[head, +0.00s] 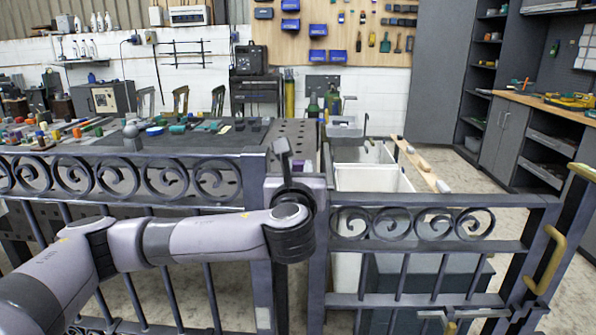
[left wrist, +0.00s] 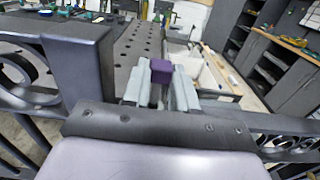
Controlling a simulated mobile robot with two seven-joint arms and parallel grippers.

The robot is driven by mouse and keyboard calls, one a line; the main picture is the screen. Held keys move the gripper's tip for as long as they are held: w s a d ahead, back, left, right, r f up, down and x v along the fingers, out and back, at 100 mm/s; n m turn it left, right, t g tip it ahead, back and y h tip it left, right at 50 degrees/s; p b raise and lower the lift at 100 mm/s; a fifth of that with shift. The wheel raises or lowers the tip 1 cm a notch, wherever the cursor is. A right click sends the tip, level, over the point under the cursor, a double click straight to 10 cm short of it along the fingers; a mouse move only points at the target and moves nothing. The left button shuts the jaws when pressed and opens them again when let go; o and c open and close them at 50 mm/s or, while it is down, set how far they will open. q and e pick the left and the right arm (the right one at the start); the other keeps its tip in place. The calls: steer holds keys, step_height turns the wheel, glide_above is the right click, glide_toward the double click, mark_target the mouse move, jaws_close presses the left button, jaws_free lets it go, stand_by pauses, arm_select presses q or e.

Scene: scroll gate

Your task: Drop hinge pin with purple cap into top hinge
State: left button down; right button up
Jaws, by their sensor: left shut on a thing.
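My left gripper (left wrist: 160,88) is shut on the hinge pin with a purple cap (left wrist: 161,70). The purple cap shows between the two pale fingers in the left wrist view; the shaft below it is hidden. In the head view my left arm reaches across the front of the gate. Its wrist is at the gap between the gate post (head: 256,215) and the scroll gate leaf (head: 428,245). The top hinge is hidden behind my wrist, so I cannot tell how the pin sits relative to it. My right gripper is out of view.
A fixed scroll fence (head: 120,178) runs to the left, with a cluttered, perforated steel workbench (head: 225,140) behind it. Pale bins (head: 372,178) stand behind the leaf. Open floor lies to the right.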

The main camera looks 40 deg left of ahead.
arm_select(q)
steer(key=shift+f, duration=0.7)
steer(key=shift+f+b, duration=0.75)
steer(key=shift+f, duration=0.45)
stand_by(0.6)
steer(key=c, duration=0.8)
jaws_free()
steer(key=v, duration=0.7)
steer(key=shift+s, duration=0.1)
